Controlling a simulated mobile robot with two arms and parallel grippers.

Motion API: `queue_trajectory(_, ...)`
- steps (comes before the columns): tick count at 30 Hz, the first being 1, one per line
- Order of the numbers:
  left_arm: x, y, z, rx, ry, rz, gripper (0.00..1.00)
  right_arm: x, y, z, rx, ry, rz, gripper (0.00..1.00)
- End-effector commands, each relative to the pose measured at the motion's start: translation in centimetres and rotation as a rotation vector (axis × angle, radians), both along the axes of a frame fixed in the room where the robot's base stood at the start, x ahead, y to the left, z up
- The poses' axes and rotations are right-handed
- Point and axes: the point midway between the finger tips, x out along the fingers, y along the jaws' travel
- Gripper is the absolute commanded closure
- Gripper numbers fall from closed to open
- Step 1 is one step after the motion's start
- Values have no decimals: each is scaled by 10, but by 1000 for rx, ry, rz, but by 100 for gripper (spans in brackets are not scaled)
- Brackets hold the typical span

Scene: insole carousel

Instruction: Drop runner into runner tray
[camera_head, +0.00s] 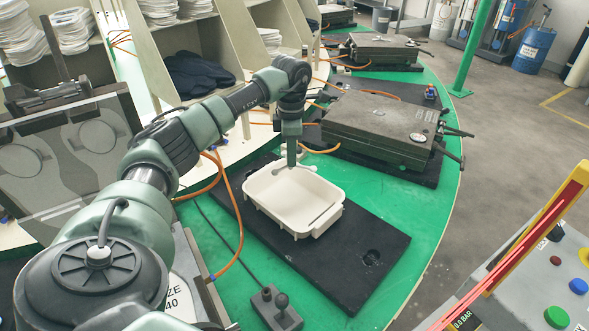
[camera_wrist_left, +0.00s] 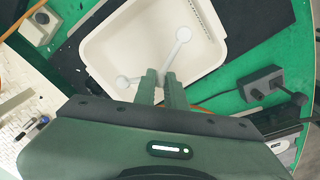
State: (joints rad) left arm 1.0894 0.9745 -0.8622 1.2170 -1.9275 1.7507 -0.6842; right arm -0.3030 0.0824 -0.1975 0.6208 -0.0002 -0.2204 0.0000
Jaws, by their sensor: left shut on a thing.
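The runner tray (camera_head: 280,215) is a cream, open rectangular tub lying on a black mat on the green table. It also shows in the left wrist view (camera_wrist_left: 97,50), filling the upper middle. My left gripper (camera_head: 292,163) points down over the tray's far side. In the left wrist view, its two fingers (camera_wrist_left: 162,78) are shut on the runner (camera_wrist_left: 183,34), a pale grey piece with branches ending in round discs. The runner appears over the tray opening; its exact height is unclear. The fingers hide its middle. My right gripper is not in view.
A black mat (camera_head: 350,275) lies under the tray. A dark joystick box (camera_head: 275,307) sits in front on the green table. A closed metal mould (camera_head: 380,130) stands behind to the right, with orange hoses nearby. An open mould (camera_head: 65,150) is at the left.

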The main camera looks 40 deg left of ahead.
Motion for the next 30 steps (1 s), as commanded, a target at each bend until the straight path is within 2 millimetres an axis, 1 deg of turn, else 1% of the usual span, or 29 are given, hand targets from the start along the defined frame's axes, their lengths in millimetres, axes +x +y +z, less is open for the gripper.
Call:
queue_trajectory(1,0,0,-5,0,0,1,100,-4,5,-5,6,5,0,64)
queue_trajectory(5,0,-1,-18,-1,-1,-2,100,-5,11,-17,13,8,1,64)
queue_trajectory(12,0,-1,-47,-1,-1,-5,100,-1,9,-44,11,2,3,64)
queue_trajectory(15,0,-1,-56,0,0,-5,100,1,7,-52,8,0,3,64)
queue_trajectory(19,0,-1,-59,-1,-1,-6,100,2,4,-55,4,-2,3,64)
queue_trajectory(26,0,-1,-58,-1,-1,-6,100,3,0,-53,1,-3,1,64)
queue_trajectory(27,0,-1,-58,-1,-1,-6,77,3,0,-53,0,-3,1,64)
queue_trajectory(28,0,-1,-58,-1,-1,-6,69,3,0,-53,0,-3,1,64)
queue_trajectory(29,0,-1,-58,-1,-1,-6,63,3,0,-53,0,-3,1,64)
queue_trajectory(30,0,-1,-58,-1,-1,-6,63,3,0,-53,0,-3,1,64)
